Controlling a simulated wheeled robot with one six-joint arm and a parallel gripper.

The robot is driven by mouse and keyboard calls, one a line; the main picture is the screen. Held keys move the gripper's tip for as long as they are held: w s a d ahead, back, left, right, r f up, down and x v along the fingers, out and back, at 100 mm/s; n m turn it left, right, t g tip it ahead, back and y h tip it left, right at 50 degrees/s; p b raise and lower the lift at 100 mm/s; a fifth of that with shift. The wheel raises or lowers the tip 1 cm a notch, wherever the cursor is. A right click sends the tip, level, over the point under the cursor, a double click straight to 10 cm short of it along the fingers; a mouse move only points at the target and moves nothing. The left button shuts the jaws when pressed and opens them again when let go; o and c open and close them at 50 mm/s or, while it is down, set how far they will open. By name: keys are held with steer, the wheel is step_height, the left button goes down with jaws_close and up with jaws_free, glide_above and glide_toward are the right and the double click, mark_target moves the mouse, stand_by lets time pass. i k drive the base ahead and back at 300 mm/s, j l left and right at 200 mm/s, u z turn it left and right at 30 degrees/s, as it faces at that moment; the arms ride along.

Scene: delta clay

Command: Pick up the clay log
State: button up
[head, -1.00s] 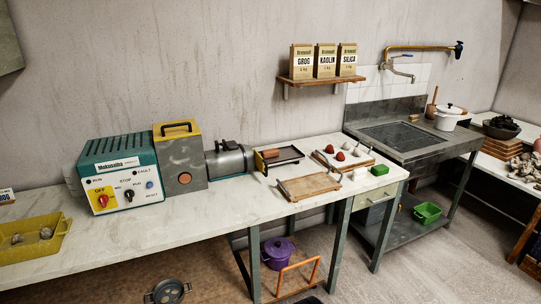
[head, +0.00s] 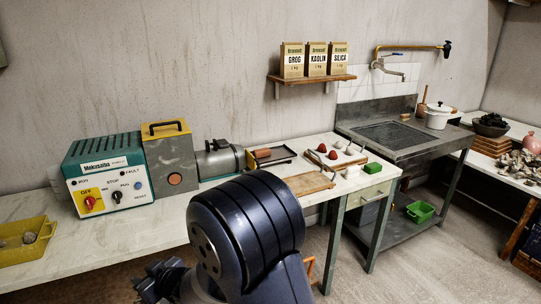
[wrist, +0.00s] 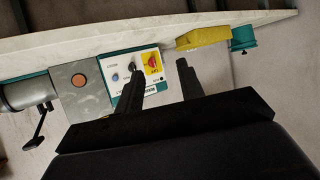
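A short reddish-brown piece that looks like the clay log (head: 263,153) lies at the left end of a dark tray (head: 281,159), by the outlet of the grey extruder barrel (head: 218,160). My gripper (wrist: 160,66) is open and empty in the wrist view, with its two dark fingers apart in front of the control box (wrist: 133,72). In the head view my gripper (head: 158,278) is low in front of the bench, left of and well apart from the log. The log is not visible in the wrist view.
A teal control box (head: 108,182) and grey-yellow housing (head: 172,165) stand left of the barrel. A yellow bin (head: 25,250) is far left.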

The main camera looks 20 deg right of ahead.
mark_target(259, 153)
steer(key=z, duration=0.5)
steer(key=i+z, duration=0.1)
steer(key=z, duration=0.85)
steer(key=i+z, duration=0.1)
steer(key=z, duration=0.9)
steer(key=i+j+z, duration=0.1)
steer(key=z, duration=0.4)
steer(key=j+z, duration=0.1)
steer(key=z, duration=0.4)
steer(key=i+j+z, duration=0.1)
steer(key=j+z, duration=0.45)
steer(key=j, duration=0.15)
steer(key=j+u, duration=0.45)
steer(key=i+j+u, duration=0.15)
steer(key=j+u, duration=0.5)
steer(key=u, duration=0.3)
steer(key=j+u, duration=0.2)
steer(key=u, duration=0.3)
steer(key=i+j+u, duration=0.1)
steer(key=u, duration=0.35)
steer(key=j+u, duration=0.15)
steer(key=u, duration=0.35)
steer(key=i, duration=0.05)
